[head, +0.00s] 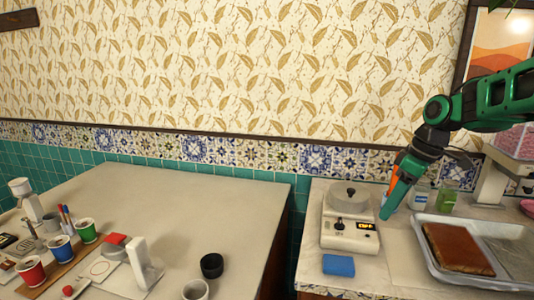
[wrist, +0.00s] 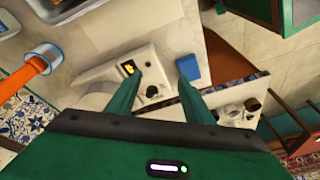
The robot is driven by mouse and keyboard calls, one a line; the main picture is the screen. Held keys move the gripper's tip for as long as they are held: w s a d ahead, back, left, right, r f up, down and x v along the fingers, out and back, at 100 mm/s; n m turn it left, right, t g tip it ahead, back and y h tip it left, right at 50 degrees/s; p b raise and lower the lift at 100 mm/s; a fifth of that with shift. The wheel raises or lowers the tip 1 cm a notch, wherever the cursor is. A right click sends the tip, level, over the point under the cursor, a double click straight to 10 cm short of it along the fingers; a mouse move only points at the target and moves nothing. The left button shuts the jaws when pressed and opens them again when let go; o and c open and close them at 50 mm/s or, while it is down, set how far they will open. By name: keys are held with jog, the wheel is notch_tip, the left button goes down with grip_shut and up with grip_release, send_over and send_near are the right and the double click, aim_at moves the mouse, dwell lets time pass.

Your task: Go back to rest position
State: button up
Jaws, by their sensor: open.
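My green gripper (head: 391,203) is raised over the right-hand counter in the head view, beside a white appliance with a lit display (head: 350,228). In the wrist view the two fingers of my gripper (wrist: 158,80) are spread apart with nothing between them. The appliance also shows in the wrist view (wrist: 150,60), partly behind the left finger. A blue block (head: 338,265) lies on the counter in front of the appliance; it also shows in the wrist view (wrist: 188,67), beyond the right fingertip.
A metal tray (head: 421,231) with a brown slab (head: 457,248) is right of my gripper. Small bottles (head: 447,198) and a white stand (head: 490,186) are behind it. The left table (head: 180,200) holds several cups and a black cup (head: 212,265); its back is clear.

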jog(key=s+d+f+m, duration=0.2)
jog(key=s+m, duration=0.3)
jog(key=s, duration=0.4)
jog(key=s+d+f+m+g+h, duration=0.1)
jog(key=s+m, duration=0.4)
jog(key=s, duration=0.5)
jog(key=s+d+f+m+h, duration=0.1)
jog(key=s+d+f+m, duration=0.3)
jog(key=s, duration=0.6)
jog(key=shift+d+m, duration=0.25)
jog(key=shift+m, duration=0.35)
